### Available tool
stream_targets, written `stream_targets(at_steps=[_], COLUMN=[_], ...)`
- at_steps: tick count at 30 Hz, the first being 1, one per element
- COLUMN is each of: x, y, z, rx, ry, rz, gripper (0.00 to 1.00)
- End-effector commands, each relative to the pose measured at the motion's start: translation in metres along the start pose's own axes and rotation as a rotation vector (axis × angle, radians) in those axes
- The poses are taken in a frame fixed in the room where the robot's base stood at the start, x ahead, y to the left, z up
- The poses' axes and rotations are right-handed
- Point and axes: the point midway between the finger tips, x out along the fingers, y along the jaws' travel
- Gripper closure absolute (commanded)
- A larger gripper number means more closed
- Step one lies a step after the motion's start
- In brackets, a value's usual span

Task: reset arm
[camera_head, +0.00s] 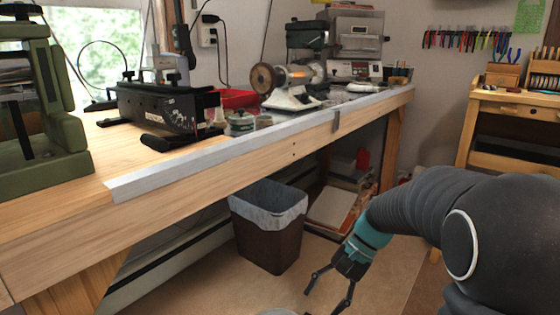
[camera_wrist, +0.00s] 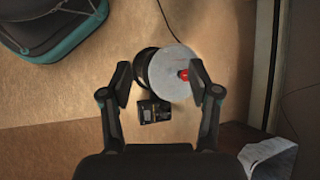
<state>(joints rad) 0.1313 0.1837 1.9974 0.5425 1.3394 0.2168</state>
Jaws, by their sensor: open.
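My gripper (camera_head: 330,290) hangs low over the floor at the end of my dark arm, in front of the workbench. In the wrist view my gripper (camera_wrist: 160,95) has its two fingers spread wide apart with nothing held between them. Beyond the fingers, lower down, are a grey disc-shaped object (camera_wrist: 170,70) with a red knob and a small black box-like item (camera_wrist: 150,112). I cannot tell exactly what they are.
A wooden workbench (camera_head: 60,225) with a metal front edge carries a black machine (camera_head: 165,112) and a grinder-like tool (camera_head: 290,95). A lined dark bin (camera_head: 268,243) stands beneath. A tool bench (camera_head: 510,105) is at right. Brown floor (camera_head: 385,280) is open around my gripper.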

Motion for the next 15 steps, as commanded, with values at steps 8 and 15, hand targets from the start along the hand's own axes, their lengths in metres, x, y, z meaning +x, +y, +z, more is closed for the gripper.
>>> stream_targets(at_steps=[8, 15], x=[-0.025, -0.041], y=[0.028, 0.057], z=[0.054, 0.091], rx=[-0.191, -0.356], ry=[0.242, 0.450], rz=[0.096, 0.178], gripper=[0.38, 0.38])
